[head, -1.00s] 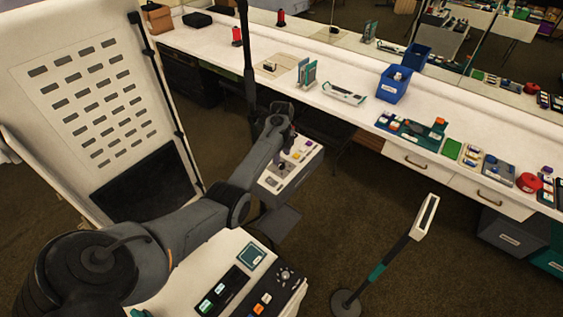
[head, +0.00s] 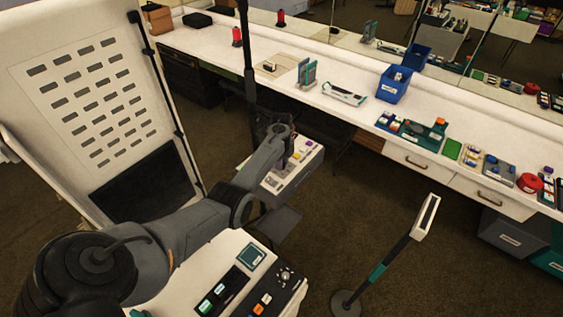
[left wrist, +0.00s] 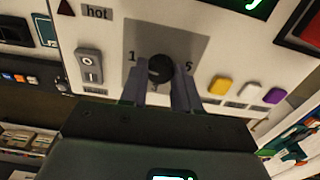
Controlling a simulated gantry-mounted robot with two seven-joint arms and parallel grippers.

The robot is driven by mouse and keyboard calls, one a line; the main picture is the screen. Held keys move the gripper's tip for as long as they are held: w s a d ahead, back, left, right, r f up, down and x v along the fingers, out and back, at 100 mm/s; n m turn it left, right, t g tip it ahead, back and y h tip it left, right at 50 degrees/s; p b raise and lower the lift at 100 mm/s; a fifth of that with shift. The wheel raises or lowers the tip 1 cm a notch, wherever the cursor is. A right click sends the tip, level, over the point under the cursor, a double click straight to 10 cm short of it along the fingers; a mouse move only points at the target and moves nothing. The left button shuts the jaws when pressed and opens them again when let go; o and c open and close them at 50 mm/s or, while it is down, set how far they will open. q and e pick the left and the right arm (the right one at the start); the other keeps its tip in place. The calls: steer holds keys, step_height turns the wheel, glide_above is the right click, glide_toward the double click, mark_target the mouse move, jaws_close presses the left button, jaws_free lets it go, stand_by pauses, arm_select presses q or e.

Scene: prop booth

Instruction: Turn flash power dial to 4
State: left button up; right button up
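The flash power dial (left wrist: 160,70) is a round black knob on a grey square of a white control panel (left wrist: 215,60) in the left wrist view. A "1" stands left of it and what looks like a "5" right of it. I cannot make out its pointer. My left gripper (left wrist: 161,82) has one finger on each side of the knob, close against it, and appears shut on it. In the head view the panel box (head: 298,174) stands beyond my left arm, which hides the dial. My right gripper is not in view.
A rocker switch (left wrist: 89,66) sits left of the dial; yellow (left wrist: 220,86), white and purple (left wrist: 273,96) buttons sit right. A nearer console (head: 232,290) lies under my left arm. A post with a sign (head: 426,216) stands at right, before the long white counter (head: 330,70).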

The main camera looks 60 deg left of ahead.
arm_select(q)
steer(key=shift+c, duration=1.3)
